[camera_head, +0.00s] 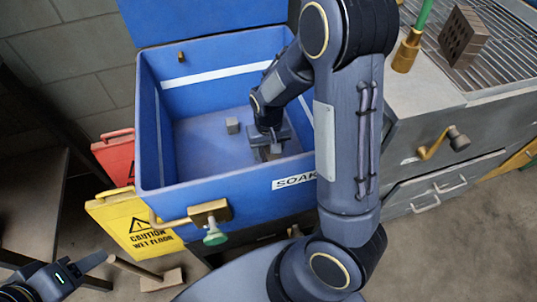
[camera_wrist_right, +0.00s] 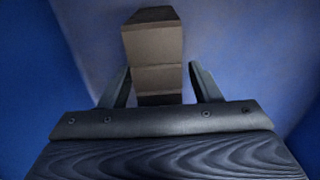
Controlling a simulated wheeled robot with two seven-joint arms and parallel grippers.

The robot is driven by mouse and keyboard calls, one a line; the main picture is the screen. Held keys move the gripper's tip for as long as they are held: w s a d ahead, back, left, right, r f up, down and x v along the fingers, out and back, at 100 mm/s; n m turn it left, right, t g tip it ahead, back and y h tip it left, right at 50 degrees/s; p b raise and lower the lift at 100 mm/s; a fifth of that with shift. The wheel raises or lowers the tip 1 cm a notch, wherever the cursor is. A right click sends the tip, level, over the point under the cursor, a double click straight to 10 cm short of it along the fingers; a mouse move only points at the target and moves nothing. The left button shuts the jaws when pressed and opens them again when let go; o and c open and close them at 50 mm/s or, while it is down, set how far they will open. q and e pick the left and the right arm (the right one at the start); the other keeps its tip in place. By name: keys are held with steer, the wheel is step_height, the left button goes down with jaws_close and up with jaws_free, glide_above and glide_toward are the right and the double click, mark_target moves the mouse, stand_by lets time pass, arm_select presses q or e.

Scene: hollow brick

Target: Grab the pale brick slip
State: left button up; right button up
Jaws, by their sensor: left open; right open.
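A blue tub (camera_head: 240,202) marked SOAK stands open at the centre of the head view. My right gripper (camera_head: 268,148) reaches down into it. In the right wrist view, my right gripper (camera_wrist_right: 158,80) is open, with one finger on each side of a grey-brown block (camera_wrist_right: 152,45). Gaps show beside the block, and its near end is hidden by the gripper. A small grey block (camera_head: 232,125) lies on the tub floor left of the gripper. I cannot tell which block is the pale brick slip. My left gripper (camera_head: 92,263) is open and empty at lower left.
The tub's walls surround my right gripper. A brass tap (camera_head: 208,212) juts from its front. Yellow (camera_head: 135,222) and red (camera_head: 115,155) signs stand at left. A mallet (camera_head: 162,280) lies near my left gripper. A perforated brick (camera_head: 463,37) sits on the grating at right.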

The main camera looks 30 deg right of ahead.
steer(key=c, duration=1.2)
